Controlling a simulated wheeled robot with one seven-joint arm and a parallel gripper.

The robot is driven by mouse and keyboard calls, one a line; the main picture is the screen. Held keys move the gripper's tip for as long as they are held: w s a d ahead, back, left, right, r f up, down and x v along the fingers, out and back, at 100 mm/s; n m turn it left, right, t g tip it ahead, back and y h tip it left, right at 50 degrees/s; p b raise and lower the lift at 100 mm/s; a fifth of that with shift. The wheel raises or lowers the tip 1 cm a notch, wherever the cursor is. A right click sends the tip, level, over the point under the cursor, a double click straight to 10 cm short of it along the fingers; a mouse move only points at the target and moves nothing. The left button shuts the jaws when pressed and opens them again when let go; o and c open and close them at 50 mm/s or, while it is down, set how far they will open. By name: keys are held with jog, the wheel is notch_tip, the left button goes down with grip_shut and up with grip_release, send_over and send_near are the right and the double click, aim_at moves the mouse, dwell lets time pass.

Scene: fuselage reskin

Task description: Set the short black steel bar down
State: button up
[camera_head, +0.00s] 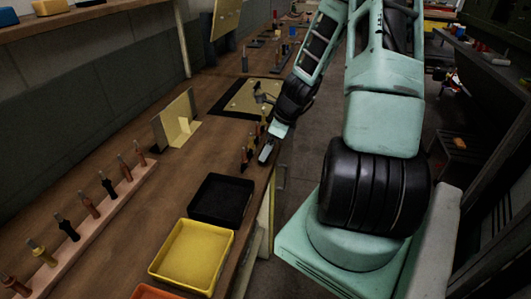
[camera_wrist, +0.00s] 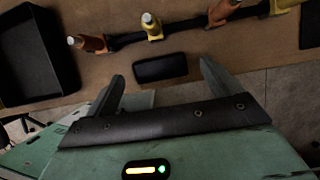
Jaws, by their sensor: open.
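The short black steel bar (camera_wrist: 160,68) shows in the wrist view as a small dark block with rounded corners. It appears to lie on the wooden bench near its edge. My gripper (camera_wrist: 161,72) is open, with one fingertip to each side of the bar and a visible gap at both ends. In the head view my gripper (camera_head: 266,152) is low over the bench's right edge, beside a short row of tools. I cannot make out the bar in the head view.
A black tray (camera_head: 222,201) and a yellow tray (camera_head: 192,255) stand on the bench (camera_head: 150,215) nearby. A dark rail (camera_wrist: 185,28) with orange and yellow handled tools lies just beyond the bar. A tool rack (camera_head: 90,228) runs along the left.

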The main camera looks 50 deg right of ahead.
jog(key=shift+x, duration=0.95)
jog(key=c, duration=1.5)
